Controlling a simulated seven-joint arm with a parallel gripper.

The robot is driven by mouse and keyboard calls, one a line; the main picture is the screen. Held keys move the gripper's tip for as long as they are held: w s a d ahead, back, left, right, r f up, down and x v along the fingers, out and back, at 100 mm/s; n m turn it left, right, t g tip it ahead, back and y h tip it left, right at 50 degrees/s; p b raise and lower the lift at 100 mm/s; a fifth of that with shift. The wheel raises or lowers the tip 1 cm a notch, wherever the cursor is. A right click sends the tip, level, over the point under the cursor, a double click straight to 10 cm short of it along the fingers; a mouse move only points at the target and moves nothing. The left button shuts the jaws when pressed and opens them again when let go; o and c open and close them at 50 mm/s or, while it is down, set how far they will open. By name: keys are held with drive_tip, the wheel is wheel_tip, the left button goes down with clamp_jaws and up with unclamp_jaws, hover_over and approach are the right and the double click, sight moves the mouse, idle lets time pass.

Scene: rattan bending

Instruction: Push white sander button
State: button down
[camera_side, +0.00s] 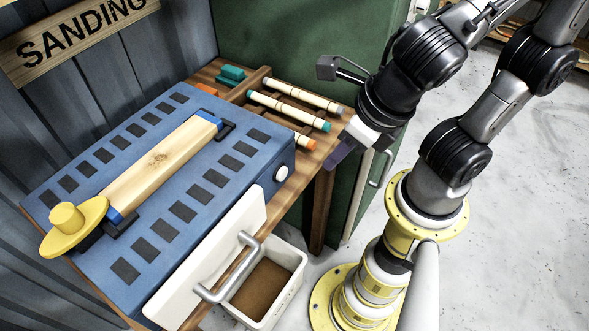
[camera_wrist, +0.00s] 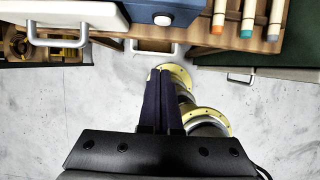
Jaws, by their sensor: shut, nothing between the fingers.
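The white sander button (camera_side: 281,173) is a round knob on the right end face of the blue sander (camera_side: 262,130). In the wrist view the button (camera_wrist: 163,19) shows near the top centre, on the blue front face. My gripper (camera_side: 336,158) is to the right of the button in the side view, apart from it, over the table's right edge. In the wrist view its dark fingers (camera_wrist: 168,72) are together, pointing up toward the button, with a gap between. The gripper is shut and empty. A wooden bar (camera_side: 160,160) lies on top of the sander.
Several rattan sticks with coloured ends, such as one with a teal tip (camera_side: 290,109), lie on a wooden rack right of the sander. A white drawer front with a handle (camera_side: 225,270) and an open bin (camera_side: 300,262) are below. A green cabinet (camera_side: 300,35) stands behind.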

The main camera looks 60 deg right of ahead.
sight(283, 170)
drive_tip(key=w+f, duration=0.7)
drive_tip(key=f, duration=0.2)
drive_tip(key=shift+w+f, duration=0.15)
drive_tip(key=shift+w, duration=0.25)
drive_tip(key=shift+w, duration=1)
drive_tip(key=s+r, duration=0.8)
drive_tip(key=r, duration=0.1)
drive_tip(key=shift+s, duration=0.15)
drive_tip(key=shift+d, duration=0.2)
